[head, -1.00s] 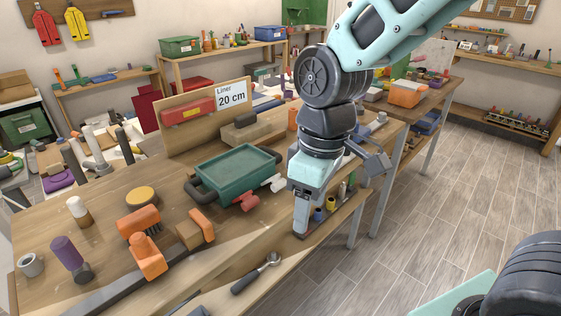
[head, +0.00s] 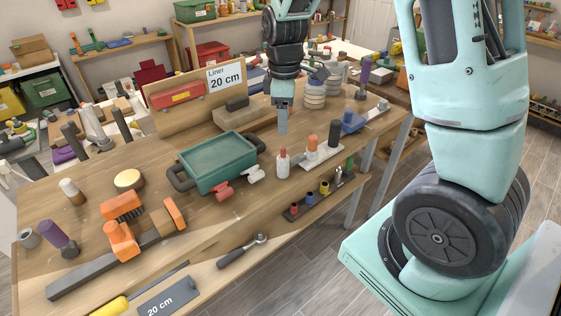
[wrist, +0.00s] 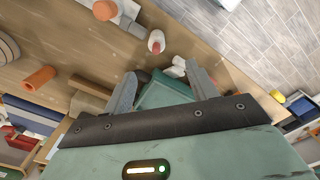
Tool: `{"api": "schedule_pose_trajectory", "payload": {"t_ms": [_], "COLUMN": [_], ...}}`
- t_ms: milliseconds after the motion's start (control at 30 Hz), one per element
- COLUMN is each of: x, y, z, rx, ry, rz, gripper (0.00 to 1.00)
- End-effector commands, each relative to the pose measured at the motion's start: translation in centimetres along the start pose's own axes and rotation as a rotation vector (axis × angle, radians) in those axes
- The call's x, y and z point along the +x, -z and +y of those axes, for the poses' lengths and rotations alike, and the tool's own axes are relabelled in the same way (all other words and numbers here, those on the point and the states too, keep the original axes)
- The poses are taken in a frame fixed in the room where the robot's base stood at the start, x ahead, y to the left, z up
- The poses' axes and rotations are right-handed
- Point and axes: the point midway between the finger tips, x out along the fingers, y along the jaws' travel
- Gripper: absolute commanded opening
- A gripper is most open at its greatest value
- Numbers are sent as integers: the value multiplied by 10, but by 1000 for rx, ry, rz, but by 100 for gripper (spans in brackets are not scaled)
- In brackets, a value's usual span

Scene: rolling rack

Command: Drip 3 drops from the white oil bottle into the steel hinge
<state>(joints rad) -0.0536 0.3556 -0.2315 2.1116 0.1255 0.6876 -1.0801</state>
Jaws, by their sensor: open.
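The white oil bottle (head: 283,163), a small white bottle with a red tip, stands upright on the bench in front of my gripper (head: 283,131). In the wrist view the white bottle (wrist: 156,40) shows beyond the open fingers (wrist: 161,72), apart from them. My gripper is open and empty, pointing down above the bench behind the bottle. A grey metal piece (head: 377,111) lies near the bench's right end beside a blue block; it may be the steel hinge, but it is too small to tell.
A pale tray (head: 311,160) with orange and dark bottles stands right of the white bottle. A green tray (head: 212,174) with dark handles is to its left. Stacked pale discs (head: 315,96) stand near my gripper. A lower front shelf (head: 300,214) holds small coloured pieces.

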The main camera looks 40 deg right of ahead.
Motion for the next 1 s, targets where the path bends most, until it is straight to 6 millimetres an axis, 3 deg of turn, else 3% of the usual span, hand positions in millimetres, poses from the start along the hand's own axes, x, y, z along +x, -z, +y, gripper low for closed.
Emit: {"api": "schedule_pose_trajectory", "payload": {"t_ms": [300, 667, 1000], "x": [62, 86, 125], "y": [-1, 0, 2], "z": [0, 2, 7], "rx": [2, 2, 2], "ry": [3, 2, 2], "rz": [-3, -2, 0], "gripper": [57, 57, 57]}}
